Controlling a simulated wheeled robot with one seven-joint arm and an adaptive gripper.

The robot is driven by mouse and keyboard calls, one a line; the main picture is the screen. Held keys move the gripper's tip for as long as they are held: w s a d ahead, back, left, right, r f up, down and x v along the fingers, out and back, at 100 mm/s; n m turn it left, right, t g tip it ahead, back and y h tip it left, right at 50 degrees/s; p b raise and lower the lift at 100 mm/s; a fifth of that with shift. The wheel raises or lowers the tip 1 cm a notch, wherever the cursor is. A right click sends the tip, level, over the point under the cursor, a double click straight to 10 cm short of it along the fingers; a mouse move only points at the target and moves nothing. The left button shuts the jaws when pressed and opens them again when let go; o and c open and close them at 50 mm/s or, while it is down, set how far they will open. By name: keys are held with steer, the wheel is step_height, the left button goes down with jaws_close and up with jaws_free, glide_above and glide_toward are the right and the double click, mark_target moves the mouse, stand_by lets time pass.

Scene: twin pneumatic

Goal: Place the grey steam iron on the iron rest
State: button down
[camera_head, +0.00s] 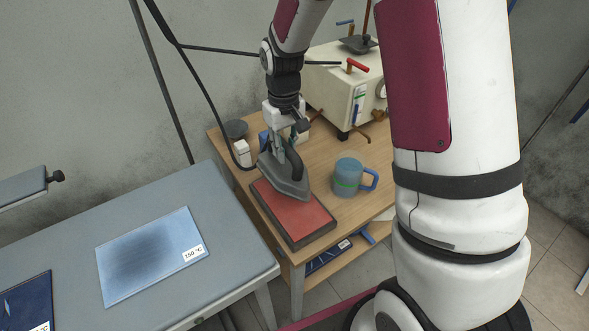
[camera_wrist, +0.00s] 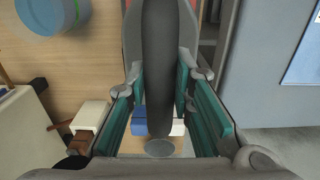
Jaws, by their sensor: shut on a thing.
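The grey steam iron (camera_head: 289,182) is over the far part of the iron rest (camera_head: 297,214), a red pad with a dark edge on the wooden table. I cannot tell whether its soleplate touches the pad or hangs just above. My gripper (camera_head: 285,145) is above the iron and shut on its dark handle. In the wrist view the handle (camera_wrist: 159,70) runs between the two teal-padded fingers of my gripper (camera_wrist: 160,100). The iron hides most of the rest in the wrist view.
A blue mug (camera_head: 347,178) stands right of the rest. A cream steam unit (camera_head: 345,88) is at the back of the wooden table (camera_head: 375,150). At left is a grey ironing table (camera_head: 75,245) with a blue cloth (camera_head: 150,257) marked 150 °C. A black hose (camera_head: 205,95) runs nearby.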

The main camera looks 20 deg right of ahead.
steer(key=shift+f+p, duration=0.6)
steer(key=shift+f, duration=3.65)
steer(key=shift+f, duration=0.1)
steer(key=c, duration=1.4)
jaws_free()
steer(key=shift+f, duration=0.1)
step_height(320, 180, up, 12)
steer(key=shift+r+b, duration=0.1)
steer(key=shift+b, duration=0.85)
step_height(320, 180, up, 8)
steer(key=t, duration=0.1)
glide_above(286, 165)
steer(key=s, duration=0.4)
steer(key=s+r+m+t, duration=0.1)
steer(key=s+r+t, duration=0.2)
steer(key=s+r, duration=0.8)
steer(key=shift+m+t, duration=0.6)
steer(key=shift+t, duration=0.2)
steer(key=shift+s+r, duration=0.25)
steer(key=shift+s, duration=1.2)
steer(key=shift+s+r, duration=0.3)
steer(key=shift+s, duration=1.15)
steer(key=shift+s+r, duration=0.25)
steer(key=shift+s, duration=1.2)
